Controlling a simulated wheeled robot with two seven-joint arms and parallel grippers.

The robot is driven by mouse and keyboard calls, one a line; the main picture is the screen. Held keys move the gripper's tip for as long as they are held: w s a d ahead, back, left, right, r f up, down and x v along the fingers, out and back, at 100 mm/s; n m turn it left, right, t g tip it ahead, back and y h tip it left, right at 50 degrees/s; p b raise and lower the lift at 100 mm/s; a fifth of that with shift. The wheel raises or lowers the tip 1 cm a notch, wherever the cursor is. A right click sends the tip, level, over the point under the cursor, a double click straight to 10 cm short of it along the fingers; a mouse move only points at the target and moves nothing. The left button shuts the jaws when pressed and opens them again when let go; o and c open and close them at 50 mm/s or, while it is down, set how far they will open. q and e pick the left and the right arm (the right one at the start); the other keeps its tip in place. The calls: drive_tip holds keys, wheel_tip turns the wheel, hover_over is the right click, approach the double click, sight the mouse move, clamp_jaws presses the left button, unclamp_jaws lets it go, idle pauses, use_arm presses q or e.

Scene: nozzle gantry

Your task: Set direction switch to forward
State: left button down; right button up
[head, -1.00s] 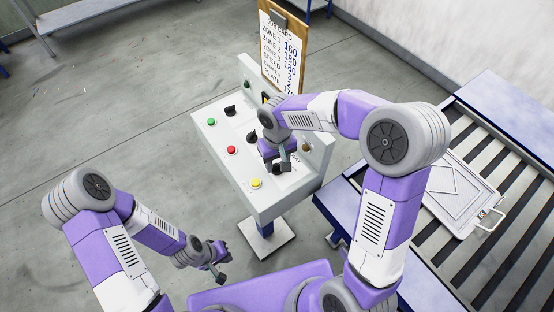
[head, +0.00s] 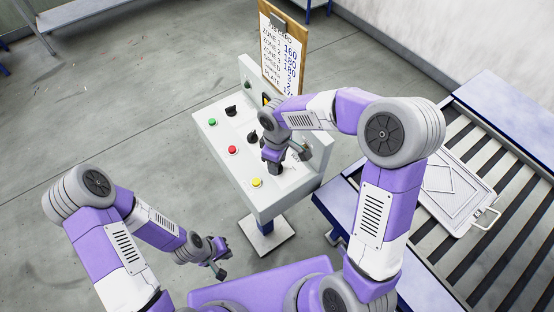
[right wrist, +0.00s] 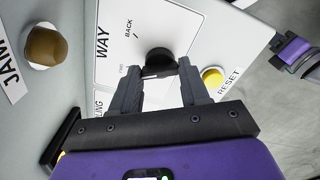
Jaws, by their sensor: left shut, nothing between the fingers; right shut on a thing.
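The direction switch is a black knob (right wrist: 158,60) on the white panel face, in the right wrist view. The words BACK and FWD are printed to its left, with WAY further left. My right gripper (right wrist: 158,76) has its two fingers on either side of this knob and is shut on it. Which mark the knob points to cannot be told. In the head view my right gripper (head: 272,168) is down on the panel and hides the switch. My left gripper (head: 221,272) is shut and empty, low in front of the console, apart from it.
The console (head: 252,205) also carries a green button (head: 212,122), a red button (head: 232,149), a yellow reset button (head: 257,182) and black knobs (head: 231,111). A job card (head: 281,55) stands behind. A roller conveyor (head: 487,160) with a plate (head: 452,195) is at right.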

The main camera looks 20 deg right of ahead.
idle(0.5)
drive_tip(key=o, duration=1.1)
drive_tip(key=shift+c, duration=0.2)
drive_tip(key=shift+r, duration=0.15)
wheel_tip(320, 180, up, 7)
drive_tip(key=shift+r+p, duration=0.2)
drive_tip(key=shift+p, duration=0.2)
